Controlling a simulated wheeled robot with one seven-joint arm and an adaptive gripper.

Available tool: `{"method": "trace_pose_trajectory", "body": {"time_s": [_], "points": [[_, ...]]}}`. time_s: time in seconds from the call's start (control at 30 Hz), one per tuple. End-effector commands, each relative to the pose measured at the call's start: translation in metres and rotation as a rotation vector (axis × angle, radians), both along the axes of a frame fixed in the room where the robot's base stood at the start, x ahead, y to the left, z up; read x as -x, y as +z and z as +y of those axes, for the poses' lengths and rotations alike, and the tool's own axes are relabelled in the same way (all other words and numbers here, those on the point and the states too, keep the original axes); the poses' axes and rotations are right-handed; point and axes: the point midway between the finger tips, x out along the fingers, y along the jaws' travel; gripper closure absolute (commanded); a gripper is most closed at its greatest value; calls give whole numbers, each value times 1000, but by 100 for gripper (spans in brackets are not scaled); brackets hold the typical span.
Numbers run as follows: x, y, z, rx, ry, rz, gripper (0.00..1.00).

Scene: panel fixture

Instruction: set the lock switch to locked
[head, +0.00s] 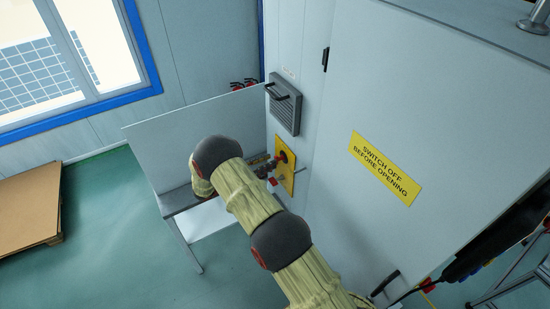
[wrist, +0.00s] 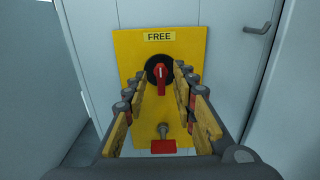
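The lock switch is a red handle (wrist: 160,84) on a round black dial (wrist: 152,66), mounted on a yellow plate (wrist: 190,42). The handle stands about upright in the wrist view, under a label reading FREE (wrist: 160,36). The yellow plate also shows in the head view (head: 291,179), partly hidden by my gripper. My gripper (wrist: 161,76) is open, with one finger to each side of the red handle. I cannot tell whether the fingers touch it. In the head view my gripper (head: 268,166) is small and close to the plate.
Below the handle, a metal stem with a red block (wrist: 163,146) sticks out of the plate. A grey vent box with a handle (head: 286,104) is above. A cabinet door with a yellow warning sign (head: 385,167) stands to the right. A grey side panel (head: 180,140) stands left.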

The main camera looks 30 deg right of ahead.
Motion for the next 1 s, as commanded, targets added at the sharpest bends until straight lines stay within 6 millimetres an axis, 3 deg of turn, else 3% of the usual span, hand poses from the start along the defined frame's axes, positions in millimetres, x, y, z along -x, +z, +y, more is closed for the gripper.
{"method": "trace_pose_trajectory", "body": {"time_s": [0.1,0.3,0.63,1.0], "points": [[0,2,-19,-1,-3,0,73],[-1,0,-38,-1,-2,-1,73],[-1,0,-42,-2,0,-2,73],[-1,0,-42,-2,0,-2,93]]}}
